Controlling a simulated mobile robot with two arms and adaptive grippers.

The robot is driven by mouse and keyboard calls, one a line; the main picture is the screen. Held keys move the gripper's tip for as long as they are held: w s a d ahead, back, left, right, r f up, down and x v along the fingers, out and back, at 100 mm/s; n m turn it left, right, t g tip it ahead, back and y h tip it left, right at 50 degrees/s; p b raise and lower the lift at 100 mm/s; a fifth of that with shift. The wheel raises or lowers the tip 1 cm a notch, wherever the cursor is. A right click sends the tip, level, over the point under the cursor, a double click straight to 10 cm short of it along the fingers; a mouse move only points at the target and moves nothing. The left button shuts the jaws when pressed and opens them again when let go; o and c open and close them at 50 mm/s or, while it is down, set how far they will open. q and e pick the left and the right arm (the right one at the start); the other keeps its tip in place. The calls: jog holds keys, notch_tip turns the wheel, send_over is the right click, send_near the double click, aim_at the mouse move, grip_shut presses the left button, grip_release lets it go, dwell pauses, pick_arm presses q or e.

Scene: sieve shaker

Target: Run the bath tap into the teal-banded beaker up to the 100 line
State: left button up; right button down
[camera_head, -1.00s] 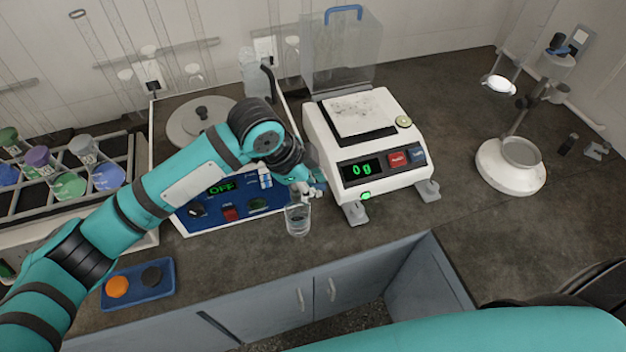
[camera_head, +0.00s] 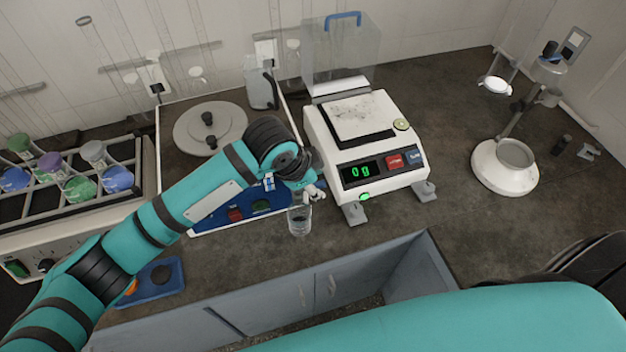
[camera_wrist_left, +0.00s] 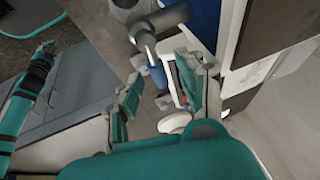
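A small clear glass beaker (camera_head: 299,221) stands upright at the front of the blue-panelled bath (camera_head: 222,222). I cannot make out its band, its lines or its water level. My left gripper (camera_head: 314,192) is just above and behind it, at the bath's right front corner. In the left wrist view its two fingers (camera_wrist_left: 163,93) are apart, either side of the blue lever of a grey tap (camera_wrist_left: 147,42). I cannot tell whether they touch the lever. A greyish rounded thing at the top edge may be the beaker.
A balance (camera_head: 372,165) reading 0 g stands close right of the beaker. A shaker rack with coloured flasks (camera_head: 78,188) is at the left. A blue tray (camera_head: 165,290) lies at the front left. A white-based stand (camera_head: 505,178) is at the right, with bare counter between.

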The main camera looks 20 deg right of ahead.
pick_arm(q)
jog(key=shift+s+a+r, duration=0.1)
jog(key=shift+r, duration=0.1)
jog(key=v, duration=1.1)
jog(key=shift+r, duration=0.3)
pick_arm(e)
jog(key=shift+d, duration=0.1)
pick_arm(q)
jog(key=shift+f, duration=0.1)
